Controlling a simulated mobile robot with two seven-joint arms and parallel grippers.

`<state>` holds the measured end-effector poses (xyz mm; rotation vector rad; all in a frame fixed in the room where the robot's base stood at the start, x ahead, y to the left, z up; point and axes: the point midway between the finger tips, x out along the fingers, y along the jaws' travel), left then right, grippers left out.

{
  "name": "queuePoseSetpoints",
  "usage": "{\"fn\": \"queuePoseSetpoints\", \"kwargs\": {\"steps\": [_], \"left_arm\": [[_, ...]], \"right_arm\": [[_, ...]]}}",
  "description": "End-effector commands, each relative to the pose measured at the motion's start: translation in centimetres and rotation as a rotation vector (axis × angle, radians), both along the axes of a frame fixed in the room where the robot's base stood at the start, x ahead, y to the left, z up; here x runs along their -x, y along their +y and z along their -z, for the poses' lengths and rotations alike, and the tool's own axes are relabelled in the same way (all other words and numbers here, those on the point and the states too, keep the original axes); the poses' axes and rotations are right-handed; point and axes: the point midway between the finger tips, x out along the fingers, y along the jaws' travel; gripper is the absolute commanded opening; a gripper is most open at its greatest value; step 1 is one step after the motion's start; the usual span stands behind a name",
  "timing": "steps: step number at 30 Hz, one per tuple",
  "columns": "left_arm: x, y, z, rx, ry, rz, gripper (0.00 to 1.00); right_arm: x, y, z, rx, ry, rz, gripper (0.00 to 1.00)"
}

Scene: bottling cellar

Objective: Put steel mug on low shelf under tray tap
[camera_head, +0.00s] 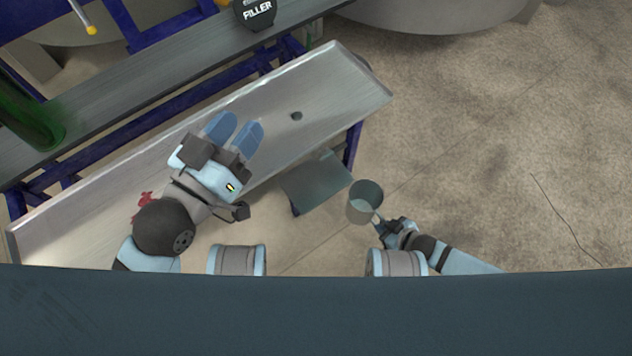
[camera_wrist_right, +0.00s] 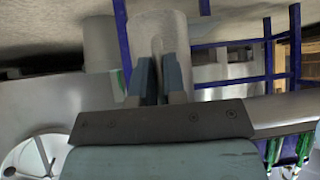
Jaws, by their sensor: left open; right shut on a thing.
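The steel mug (camera_head: 362,210) is a grey metal cup with its open top towards the head camera. My right gripper (camera_head: 379,219) is shut on it at its lower right side; the fingers (camera_wrist_right: 160,80) also show in the right wrist view, with a pale cylinder, probably the mug (camera_wrist_right: 160,32), beyond them. The mug is just right of the low shelf (camera_head: 312,183), a small bare grey plate below the tray's edge; its height over the shelf is unclear. The tap is not visible. My left gripper (camera_head: 235,131) is open and empty above the tray.
A dark blue frame (camera_head: 352,145) carries the tray. A red thing (camera_head: 143,203) lies on the tray near my left arm. A green bottle (camera_head: 30,120) and a black FILLER sign (camera_head: 256,12) are at the bench behind. Open floor lies to the right.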

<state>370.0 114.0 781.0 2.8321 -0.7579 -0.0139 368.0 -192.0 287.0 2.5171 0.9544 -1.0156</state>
Motion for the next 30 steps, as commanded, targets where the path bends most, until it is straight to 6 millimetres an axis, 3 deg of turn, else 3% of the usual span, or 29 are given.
{"fn": "queuePoseSetpoints", "kwargs": {"steps": [5, 18, 30], "left_arm": [[0.0, -0.1, 0.8, -0.009, 0.016, 0.006, 0.43], [-0.1, -0.3, 5.4, -0.091, 0.124, 0.052, 0.43], [-0.8, 0.2, 5.3, -0.137, 0.047, 0.044, 0.43]], "right_arm": [[-1.1, 0.9, 0.0, -0.001, -0.004, 0.009, 0.0], [-9.3, 7.9, 0.1, -0.001, -0.004, 0.008, 0.0], [-12.2, 10.5, 0.1, -0.001, -0.004, 0.008, 0.0]]}}
